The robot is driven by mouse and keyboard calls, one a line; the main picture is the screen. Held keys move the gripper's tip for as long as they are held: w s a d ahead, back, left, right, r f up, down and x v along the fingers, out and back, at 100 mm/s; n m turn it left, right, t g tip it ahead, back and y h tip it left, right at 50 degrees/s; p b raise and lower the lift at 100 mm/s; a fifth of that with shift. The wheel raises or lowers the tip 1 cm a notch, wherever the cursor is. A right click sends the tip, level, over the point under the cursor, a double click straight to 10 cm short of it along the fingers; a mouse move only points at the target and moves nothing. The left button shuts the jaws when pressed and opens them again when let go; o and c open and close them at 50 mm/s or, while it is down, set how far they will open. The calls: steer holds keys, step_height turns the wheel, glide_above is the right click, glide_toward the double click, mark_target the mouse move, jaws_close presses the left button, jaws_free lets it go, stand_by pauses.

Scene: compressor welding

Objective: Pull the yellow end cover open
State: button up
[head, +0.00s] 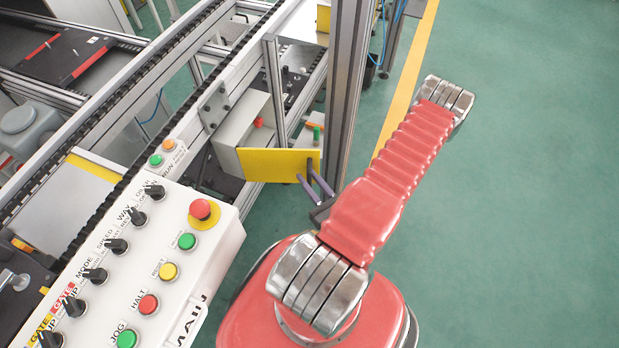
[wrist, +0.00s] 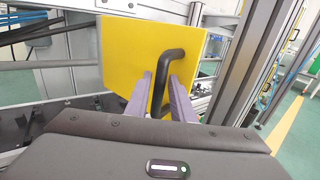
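The yellow end cover (head: 270,166) is a flat upright panel at the end of the conveyor frame, left of a tall metal post. A black bar handle (wrist: 158,88) is fixed on its face, towards the right side in the wrist view, where the cover (wrist: 125,50) fills the upper middle. My gripper (wrist: 164,78) has its two purple fingers apart, one on each side of the handle. A gap shows between the handle and the right finger; contact with the left finger is unclear. In the head view my gripper (head: 307,176) is at the cover's lower right.
The tall metal post (head: 348,90) stands just right of the cover. A white control panel (head: 140,260) with knobs and buttons is at lower left. A grey box (head: 238,130) sits behind the cover. Green floor (head: 520,200) lies open on the right.

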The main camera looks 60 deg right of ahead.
steer(key=shift+s, duration=0.1)
steer(key=v, duration=0.7)
steer(key=shift+s, duration=0.15)
stand_by(0.6)
steer(key=shift+a, duration=0.1)
steer(key=shift+c, duration=0.5)
